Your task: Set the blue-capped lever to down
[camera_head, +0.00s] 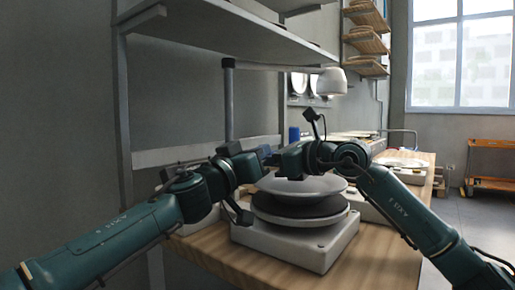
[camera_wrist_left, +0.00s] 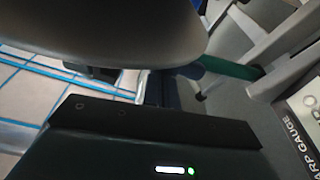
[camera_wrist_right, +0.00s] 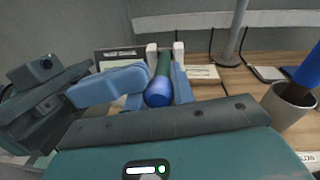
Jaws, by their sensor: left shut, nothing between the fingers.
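The blue-capped lever has a green shaft and a round blue cap (camera_wrist_right: 158,93). In the right wrist view it stands between blue finger parts, with its cap toward the camera. In the left wrist view its green shaft (camera_wrist_left: 232,69) lies beyond my left fingertips. My left gripper (camera_head: 264,152) is shut and empty, close beside the lever; its body (camera_wrist_right: 45,85) shows at the left of the right wrist view. My right gripper (camera_wrist_right: 160,85) has its fingers around the lever; whether they clamp it is unclear. In the head view, the arms hide the lever.
A round plate press (camera_head: 300,235) stands in front on the wooden bench (camera_head: 375,262). A grey cup (camera_wrist_right: 287,107) holding a blue-handled item is right of the lever. A panel marked with gauge lettering (camera_wrist_left: 300,125) is close by. A shelf (camera_head: 215,28) and lamp post (camera_head: 229,100) stand behind.

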